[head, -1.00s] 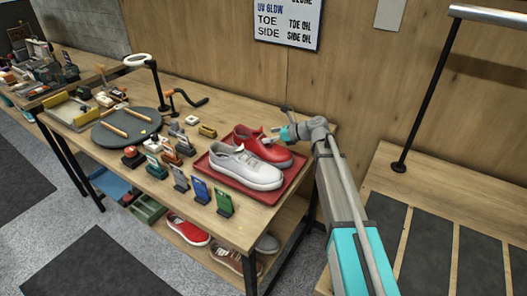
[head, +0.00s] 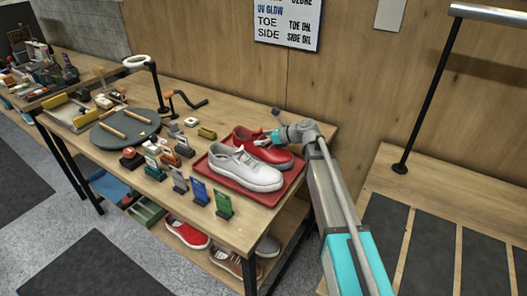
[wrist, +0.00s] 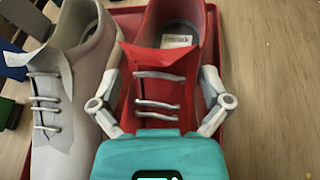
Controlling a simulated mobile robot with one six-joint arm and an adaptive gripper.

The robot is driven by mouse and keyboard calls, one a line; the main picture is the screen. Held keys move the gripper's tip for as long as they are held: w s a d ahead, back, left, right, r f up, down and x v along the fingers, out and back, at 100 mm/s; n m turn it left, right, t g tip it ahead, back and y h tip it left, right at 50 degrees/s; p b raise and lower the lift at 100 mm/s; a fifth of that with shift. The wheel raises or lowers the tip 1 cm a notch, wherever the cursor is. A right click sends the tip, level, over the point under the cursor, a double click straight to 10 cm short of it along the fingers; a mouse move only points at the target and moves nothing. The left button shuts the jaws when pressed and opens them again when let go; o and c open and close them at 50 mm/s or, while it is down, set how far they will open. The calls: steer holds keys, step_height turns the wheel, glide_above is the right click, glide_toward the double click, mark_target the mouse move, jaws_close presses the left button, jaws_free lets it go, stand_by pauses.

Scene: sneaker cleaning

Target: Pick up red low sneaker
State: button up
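The red low sneaker (head: 272,155) stands on the red tray (head: 233,184) on the workbench, behind a white-grey sneaker (head: 245,173). In the wrist view the red sneaker (wrist: 160,85) lies below my gripper, with laces, open collar and a label inside showing. My gripper (head: 268,139) is over the red sneaker. In the wrist view its two fingers (wrist: 162,78) are spread, one on each side of the sneaker's upper. The left finger lies in the narrow gap beside the grey sneaker (wrist: 70,95). Whether either finger touches the red sneaker is hard to tell.
Small coloured stands, including a blue one (head: 200,191) and a green one (head: 223,204), line the front of the tray. A round dark turntable (head: 125,130) stands further left. Another red sneaker (head: 187,232) is on the lower shelf. The bench right of the tray is bare.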

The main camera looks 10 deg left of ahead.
steer(key=c, duration=0.8)
steer(key=shift+o, duration=0.2)
steer(key=shift+r, duration=0.1)
step_height(320, 180, up, 10)
steer(key=p, duration=1)
steer(key=shift+c, duration=0.2)
